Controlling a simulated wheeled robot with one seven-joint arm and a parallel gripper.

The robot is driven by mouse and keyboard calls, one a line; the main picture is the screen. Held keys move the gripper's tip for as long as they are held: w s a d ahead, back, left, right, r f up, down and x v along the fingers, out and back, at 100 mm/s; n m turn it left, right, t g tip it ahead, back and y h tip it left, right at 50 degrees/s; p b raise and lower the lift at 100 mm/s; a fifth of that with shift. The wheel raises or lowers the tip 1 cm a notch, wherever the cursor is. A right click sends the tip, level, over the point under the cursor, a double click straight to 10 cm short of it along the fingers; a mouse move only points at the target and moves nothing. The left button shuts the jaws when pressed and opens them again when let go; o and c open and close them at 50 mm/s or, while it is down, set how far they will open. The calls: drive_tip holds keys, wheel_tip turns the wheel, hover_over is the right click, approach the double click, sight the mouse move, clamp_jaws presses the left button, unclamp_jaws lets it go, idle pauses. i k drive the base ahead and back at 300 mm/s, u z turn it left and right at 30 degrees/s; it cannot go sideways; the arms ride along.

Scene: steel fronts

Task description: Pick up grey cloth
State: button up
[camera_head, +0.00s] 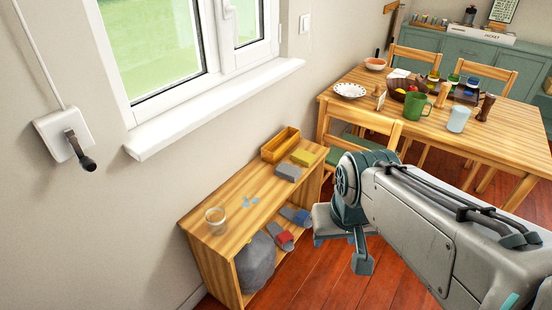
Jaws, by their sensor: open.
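The grey cloth (287,172), a small folded block, lies on top of the low wooden bench (238,228) under the window. A yellow folded cloth or sponge (303,158) lies just behind it to the right, and an open wooden box (280,146) stands behind it. My gripper (342,245) hangs to the right of the bench, lower in the picture and apart from the cloth. It is open, with nothing seen between its fingers; part of it is hidden by my own wrist.
A glass (215,220) and small bluish pieces (250,202) are on the bench's left half. A grey bag (256,263) and slippers (284,239) fill its lower shelf. A chair (335,152) and laid dining table (425,128) stand behind my arm. The window sill (215,105) juts out above the bench.

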sight(285, 171)
drive_tip(key=z, duration=0.75)
drive_tip(key=i, duration=1.95)
drive_tip(key=u, duration=1.8)
